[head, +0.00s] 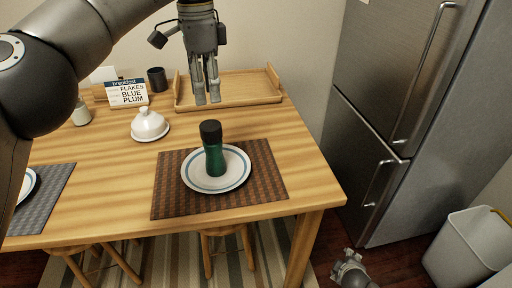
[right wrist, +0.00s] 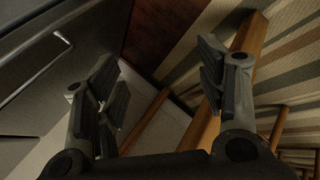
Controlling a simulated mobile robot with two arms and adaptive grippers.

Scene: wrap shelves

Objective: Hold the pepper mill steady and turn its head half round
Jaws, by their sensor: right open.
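The pepper mill (head: 214,158) has a dark green body and a black head (head: 210,130). It stands upright on a white plate with blue rings (head: 238,178), on a brown woven placemat (head: 270,190). My left gripper (head: 208,98) points down above the table, behind the mill and apart from it. A gap shows between its fingers and nothing is held. My right gripper (head: 350,268) is low beside the table's right front corner, away from the mill. In the right wrist view its fingers (right wrist: 162,88) are wide apart and empty.
A wooden tray (head: 240,88), dark cup (head: 157,79), breakfast sign (head: 128,93), white covered dish (head: 149,124) and shaker (head: 81,113) stand behind. A grey placemat (head: 50,205) lies left. Stools (head: 232,232) are under the front edge; a fridge (head: 395,100) and bin (head: 465,250) stand right.

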